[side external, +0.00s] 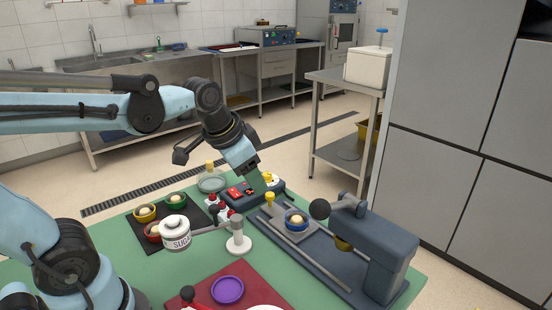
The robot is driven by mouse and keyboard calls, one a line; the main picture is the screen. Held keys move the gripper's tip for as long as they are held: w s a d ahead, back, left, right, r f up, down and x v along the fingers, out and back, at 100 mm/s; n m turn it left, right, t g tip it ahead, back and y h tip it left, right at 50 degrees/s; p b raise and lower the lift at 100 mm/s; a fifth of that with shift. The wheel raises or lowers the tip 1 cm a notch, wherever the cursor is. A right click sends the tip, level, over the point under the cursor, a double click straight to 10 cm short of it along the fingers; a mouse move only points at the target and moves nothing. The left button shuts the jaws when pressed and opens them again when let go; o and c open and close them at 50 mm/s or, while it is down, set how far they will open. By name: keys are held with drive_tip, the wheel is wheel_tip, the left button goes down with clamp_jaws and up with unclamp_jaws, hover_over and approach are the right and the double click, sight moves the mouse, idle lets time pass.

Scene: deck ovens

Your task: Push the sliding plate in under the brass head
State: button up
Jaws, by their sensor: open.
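The sliding plate (318,238) is a flat grey plate on the long rails of the dark blue-grey press (383,255). A blue bowl (297,226) with a pale ball in it stands on the plate. A yellow knob (269,199) on a short post rises at the plate's left end. The brass head (343,244) hangs under the press arm, to the right of the bowl; the bowl is outside it. My gripper (262,182) is open and points down, behind and a little left of the yellow knob. Its fingertips are small and hard to make out.
A dark box with a red panel (236,191) lies close to my gripper. A white stand (238,240) and a labelled pot (176,236) are in front. Several bowls sit on a black tray (180,231) at left. A purple dish (227,290) lies on a red mat.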

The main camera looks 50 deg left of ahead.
drive_tip(key=w+a+r+m+g, duration=0.1)
drive_tip(key=w+a+m+g, duration=0.25)
drive_tip(key=w, duration=0.25)
drive_tip(key=m+g, duration=0.2)
drive_tip(key=m, duration=0.1)
approach(270, 194)
wheel_tip(270, 194, down, 9)
drive_tip(key=shift+s+a+r, duration=0.1)
drive_tip(key=shift+s+r, duration=0.05)
drive_tip(key=shift+c, duration=0.2)
clamp_jaws()
